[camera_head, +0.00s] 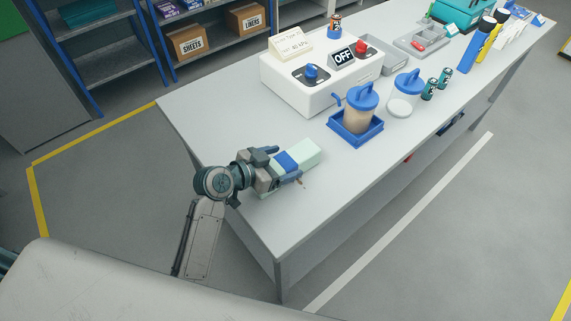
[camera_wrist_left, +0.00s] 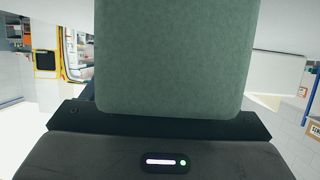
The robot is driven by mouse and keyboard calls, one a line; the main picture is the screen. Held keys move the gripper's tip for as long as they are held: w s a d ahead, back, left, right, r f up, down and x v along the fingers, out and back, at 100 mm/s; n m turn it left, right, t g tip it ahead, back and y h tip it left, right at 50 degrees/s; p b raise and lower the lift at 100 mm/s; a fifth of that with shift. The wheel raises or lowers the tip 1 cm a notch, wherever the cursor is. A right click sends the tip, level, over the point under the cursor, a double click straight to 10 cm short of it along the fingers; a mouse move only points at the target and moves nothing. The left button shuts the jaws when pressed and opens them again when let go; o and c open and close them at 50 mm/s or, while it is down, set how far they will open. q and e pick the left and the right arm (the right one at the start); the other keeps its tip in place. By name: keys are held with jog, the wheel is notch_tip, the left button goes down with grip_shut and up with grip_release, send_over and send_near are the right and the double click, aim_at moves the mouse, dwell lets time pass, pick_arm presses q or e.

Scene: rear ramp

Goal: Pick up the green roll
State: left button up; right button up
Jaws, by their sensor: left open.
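My right gripper is not in view.
On the table (camera_head: 225,125), a blue tray (camera_head: 345,135) holds a blue-lidded cup (camera_head: 361,108) beyond the roll. A white box (camera_head: 300,98) with knobs and an OFF sign (camera_head: 342,58) stands behind. Several cans and tools lie farther right. The table's near-left corner is clear.

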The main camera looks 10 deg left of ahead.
pick_arm(q)
jog(key=c, duration=1.2)
jog(key=shift+r, duration=0.1)
jog(key=shift+c, duration=0.2)
